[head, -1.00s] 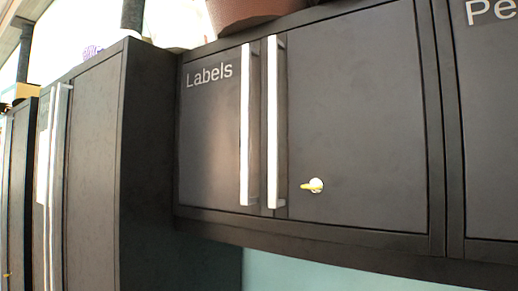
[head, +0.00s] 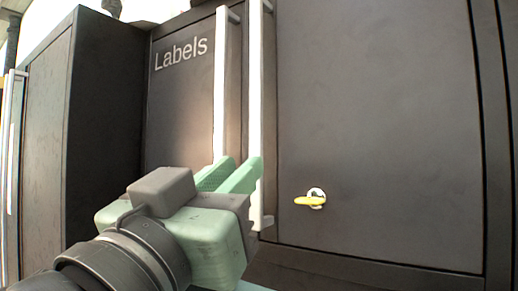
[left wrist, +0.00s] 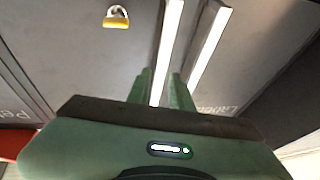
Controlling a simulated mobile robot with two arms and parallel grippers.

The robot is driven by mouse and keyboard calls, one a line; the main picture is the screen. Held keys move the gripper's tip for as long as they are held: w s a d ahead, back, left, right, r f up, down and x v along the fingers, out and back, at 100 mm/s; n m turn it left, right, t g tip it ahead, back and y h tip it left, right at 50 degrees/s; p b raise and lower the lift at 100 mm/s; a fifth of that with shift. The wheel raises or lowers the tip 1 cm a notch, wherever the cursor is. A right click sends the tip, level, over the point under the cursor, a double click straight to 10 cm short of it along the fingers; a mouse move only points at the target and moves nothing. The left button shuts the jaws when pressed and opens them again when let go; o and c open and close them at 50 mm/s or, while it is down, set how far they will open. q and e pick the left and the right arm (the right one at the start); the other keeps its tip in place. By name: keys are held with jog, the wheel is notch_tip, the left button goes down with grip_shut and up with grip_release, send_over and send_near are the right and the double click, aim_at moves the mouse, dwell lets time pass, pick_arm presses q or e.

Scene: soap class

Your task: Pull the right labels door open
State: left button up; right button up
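The Labels cabinet has two dark doors with long pale vertical handles side by side. The right labels door (head: 385,130) is shut, and its handle (head: 256,90) runs along its left edge. The left labels door (head: 180,110) carries the word "Labels" and is also shut. My left gripper (head: 238,165) has green fingers pointing at the lower part of the handles. In the left wrist view the fingers (left wrist: 160,80) are apart, with the right door's handle (left wrist: 168,45) showing in the gap between them. Whether they touch it I cannot tell. My right gripper is not in view.
A yellow padlock (head: 311,200) hangs on the lower part of the right door and also shows in the left wrist view (left wrist: 116,18). The left door's handle (head: 220,80) is close beside the right one. A deeper dark cabinet (head: 95,120) juts out at the left.

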aim_at(256, 151)
pick_arm(q)
jog(key=p+x, duration=0.3)
jog(key=x, duration=0.3)
jog(key=shift+w+a+r, duration=0.15)
jog(key=shift+w, duration=0.05)
jog(key=shift+w+d, duration=0.25)
jog(key=shift+w, duration=0.2)
jog(key=shift+c, duration=0.2)
grip_shut()
dwell(0.6)
